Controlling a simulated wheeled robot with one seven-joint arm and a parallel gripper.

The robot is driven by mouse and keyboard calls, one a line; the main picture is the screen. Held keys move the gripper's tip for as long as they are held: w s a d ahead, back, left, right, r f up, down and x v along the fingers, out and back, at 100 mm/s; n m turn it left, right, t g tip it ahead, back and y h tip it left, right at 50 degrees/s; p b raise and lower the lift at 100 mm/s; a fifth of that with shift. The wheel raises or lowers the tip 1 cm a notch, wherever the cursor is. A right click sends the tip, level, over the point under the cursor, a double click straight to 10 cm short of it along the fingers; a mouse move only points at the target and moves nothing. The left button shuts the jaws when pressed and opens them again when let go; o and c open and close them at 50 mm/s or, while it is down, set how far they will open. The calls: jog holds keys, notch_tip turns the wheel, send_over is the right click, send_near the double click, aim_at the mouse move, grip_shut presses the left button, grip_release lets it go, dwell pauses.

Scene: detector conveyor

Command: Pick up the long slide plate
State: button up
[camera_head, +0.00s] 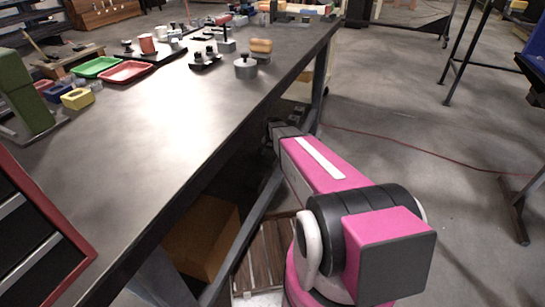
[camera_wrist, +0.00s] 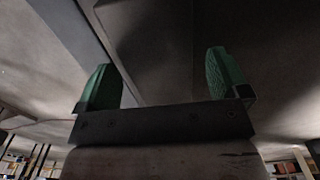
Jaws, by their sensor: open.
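I cannot clearly identify the long slide plate in either view; several small parts stand along the far part of the dark table (camera_head: 170,130). My gripper (camera_wrist: 160,60) shows in the wrist view with its two green fingers wide apart and nothing between them. Behind the fingers are only a grey surface and a dark beam. In the head view my pink arm reaches forward to the right of the table's edge, and the gripper's fingers are not clearly visible there.
A red tray (camera_head: 126,73) and a green tray (camera_head: 95,67) lie at the left. A yellow block (camera_head: 77,98) and a grey knobbed part (camera_head: 245,67) stand on the table. A cardboard box (camera_head: 203,235) is below. The near tabletop is bare; open floor lies right.

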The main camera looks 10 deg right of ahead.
aim_at(272, 154)
grip_shut()
dwell(0.3)
jog(key=shift+r, duration=0.45)
notch_tip(272, 154, up, 4)
jog(key=shift+s+a+f, duration=0.1)
jog(key=shift+f, duration=0.15)
jog(key=s+a+r, duration=0.5)
jog(key=a+r, duration=0.1)
jog(key=a, duration=0.4)
jog(key=shift+s+r, duration=0.2)
jog(key=shift+r, duration=0.1)
